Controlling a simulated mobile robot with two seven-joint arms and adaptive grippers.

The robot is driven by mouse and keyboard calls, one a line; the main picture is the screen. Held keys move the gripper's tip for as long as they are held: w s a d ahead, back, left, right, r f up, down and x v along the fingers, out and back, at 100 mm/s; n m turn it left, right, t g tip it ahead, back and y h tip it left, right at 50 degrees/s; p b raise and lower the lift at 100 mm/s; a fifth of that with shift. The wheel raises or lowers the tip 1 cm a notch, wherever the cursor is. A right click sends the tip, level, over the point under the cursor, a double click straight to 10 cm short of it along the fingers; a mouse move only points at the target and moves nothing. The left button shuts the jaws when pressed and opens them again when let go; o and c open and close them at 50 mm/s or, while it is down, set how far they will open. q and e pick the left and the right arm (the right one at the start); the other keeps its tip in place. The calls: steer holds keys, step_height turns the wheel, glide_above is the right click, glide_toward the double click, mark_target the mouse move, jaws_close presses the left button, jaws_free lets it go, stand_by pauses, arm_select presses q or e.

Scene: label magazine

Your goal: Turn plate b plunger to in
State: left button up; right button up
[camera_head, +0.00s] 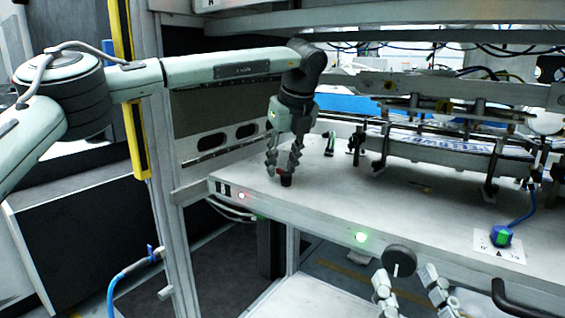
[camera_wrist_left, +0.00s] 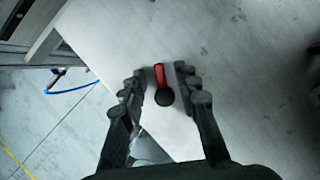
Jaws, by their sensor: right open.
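A small red plunger with a black round knob (camera_wrist_left: 161,80) stands at the left front of the bench; it also shows in the head view (camera_head: 286,180). My left gripper (camera_head: 282,169) points down over it. In the left wrist view the fingers (camera_wrist_left: 160,83) are open, one on each side of the plunger, with a narrow gap on both sides. I cannot read a label that marks it as plate b. My right gripper (camera_head: 412,290) is open and empty at the lower right, in front of the bench edge.
A small dark upright part (camera_head: 330,144) stands behind the plunger. A metal fixture (camera_head: 450,150) fills the back right of the bench. A blue and green knob (camera_head: 502,236) sits on a white plate at the right. The bench middle is mostly clear.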

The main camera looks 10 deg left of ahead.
arm_select(q)
steer(key=shift+c, duration=0.2)
jaws_close()
